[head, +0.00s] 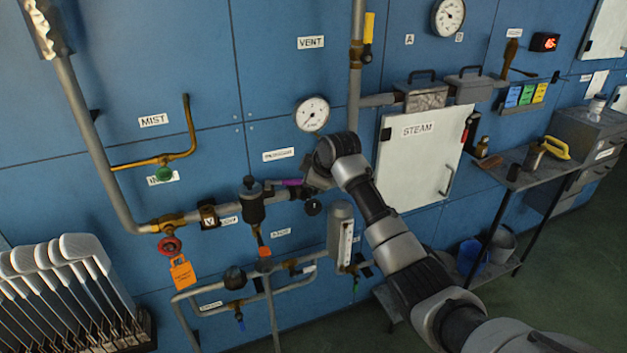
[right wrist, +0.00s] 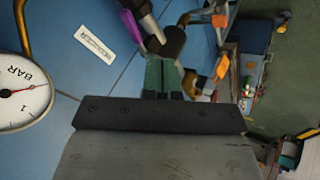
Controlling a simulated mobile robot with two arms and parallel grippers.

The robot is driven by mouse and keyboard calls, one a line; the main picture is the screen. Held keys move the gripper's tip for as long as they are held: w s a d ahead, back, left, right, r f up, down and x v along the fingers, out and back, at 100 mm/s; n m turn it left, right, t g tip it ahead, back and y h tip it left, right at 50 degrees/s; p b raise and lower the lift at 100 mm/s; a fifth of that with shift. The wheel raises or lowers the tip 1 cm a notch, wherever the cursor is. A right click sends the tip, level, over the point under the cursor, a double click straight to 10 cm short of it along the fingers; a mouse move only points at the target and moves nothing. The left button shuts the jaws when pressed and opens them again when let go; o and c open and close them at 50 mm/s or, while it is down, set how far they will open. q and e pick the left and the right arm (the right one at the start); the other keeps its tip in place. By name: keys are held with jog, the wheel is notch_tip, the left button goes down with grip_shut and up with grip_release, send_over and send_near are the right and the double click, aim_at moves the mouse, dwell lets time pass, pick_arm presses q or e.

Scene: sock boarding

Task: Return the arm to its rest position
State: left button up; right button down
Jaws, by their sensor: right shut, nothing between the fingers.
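My right arm (head: 375,205) reaches in from the lower right of the head view toward the pipework in the middle of the wall. Its gripper is mostly hidden behind the wrist there. In the right wrist view, the right gripper (right wrist: 163,72) has its greenish fingers together, with nothing between them. The fingers point at a dark cylindrical fitting (right wrist: 174,42) beside a purple lever (right wrist: 133,28). I cannot tell whether they touch the fitting. The purple lever also shows in the head view (head: 290,182), just left of my wrist. My left arm and gripper are not in view.
A dial gauge (head: 312,114) is close above my wrist. A white STEAM door (head: 421,150) is right of the forearm. Pipes with a red valve wheel (head: 169,246) run left. A shelf (head: 540,168) stands right; open floor (head: 570,290) lies below it.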

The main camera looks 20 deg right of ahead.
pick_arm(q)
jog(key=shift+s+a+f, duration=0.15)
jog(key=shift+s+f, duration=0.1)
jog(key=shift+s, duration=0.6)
pick_arm(e)
jog(key=shift+s+r, duration=0.3)
jog(key=shift+r, duration=0.15)
